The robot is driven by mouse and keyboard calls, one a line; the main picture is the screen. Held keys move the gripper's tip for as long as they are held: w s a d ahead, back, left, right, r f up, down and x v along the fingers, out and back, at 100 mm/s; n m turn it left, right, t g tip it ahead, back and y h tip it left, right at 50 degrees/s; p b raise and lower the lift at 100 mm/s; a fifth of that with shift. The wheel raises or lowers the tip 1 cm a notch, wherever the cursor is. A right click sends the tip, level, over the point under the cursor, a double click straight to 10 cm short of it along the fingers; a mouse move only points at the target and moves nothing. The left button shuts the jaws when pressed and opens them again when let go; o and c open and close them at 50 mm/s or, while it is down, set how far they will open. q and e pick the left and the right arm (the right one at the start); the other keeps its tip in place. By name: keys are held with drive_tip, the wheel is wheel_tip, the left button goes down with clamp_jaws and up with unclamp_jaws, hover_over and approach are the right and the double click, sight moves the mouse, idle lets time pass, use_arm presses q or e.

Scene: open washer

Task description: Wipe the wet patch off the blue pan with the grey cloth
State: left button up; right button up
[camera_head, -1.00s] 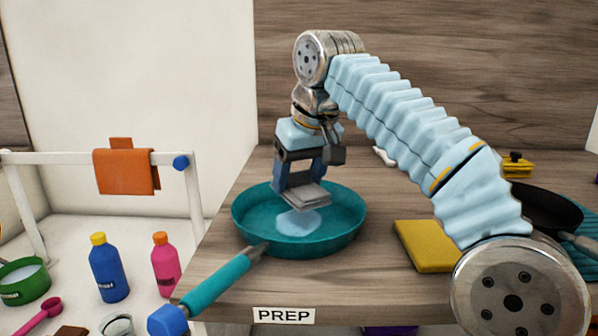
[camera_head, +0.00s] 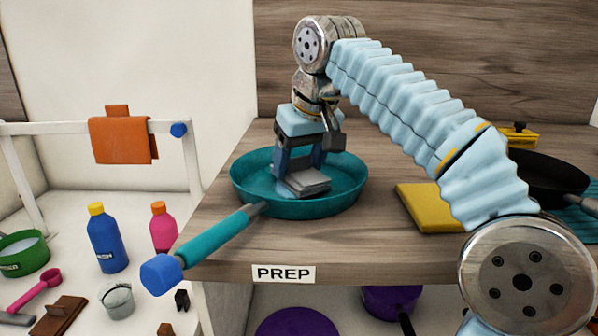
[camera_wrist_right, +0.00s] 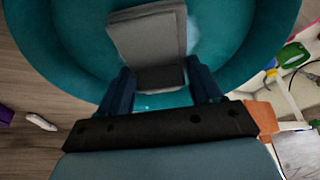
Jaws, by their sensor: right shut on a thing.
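The teal-blue pan (camera_head: 345,197) sits on the wooden counter, its handle pointing to the lower left past the front edge. My right gripper (camera_head: 303,162) reaches down inside the pan, shut on the grey cloth (camera_head: 310,185), which looks like a flat folded pad. The cloth is low over the pan floor; whether it touches cannot be told for sure. In the right wrist view the cloth (camera_wrist_right: 148,38) lies ahead of the fingers, and part of the pale wet patch (camera_wrist_right: 192,35) shows beside it. In the head view the patch is hidden. My left gripper is out of view.
A yellow block (camera_head: 428,207) and a dark pan (camera_head: 545,177) are on the counter to the right. An orange towel (camera_head: 122,140) hangs on a white rail at left. Bottles, including a blue one (camera_head: 108,243), stand below left. Purple dishes (camera_head: 297,324) are under the counter.

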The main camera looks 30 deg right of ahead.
sight(310, 179)
drive_tip(key=shift+f+b, duration=0.35)
drive_tip(key=shift+f, duration=0.2)
drive_tip(key=shift+r, duration=0.1)
drive_tip(key=shift+p, duration=0.35)
drive_tip(key=shift+s+b, duration=0.4)
drive_tip(key=shift+s, duration=0.2)
drive_tip(key=shift+s+b, duration=0.3)
drive_tip(key=shift+s, duration=1.15)
drive_tip(key=shift+w, duration=0.1)
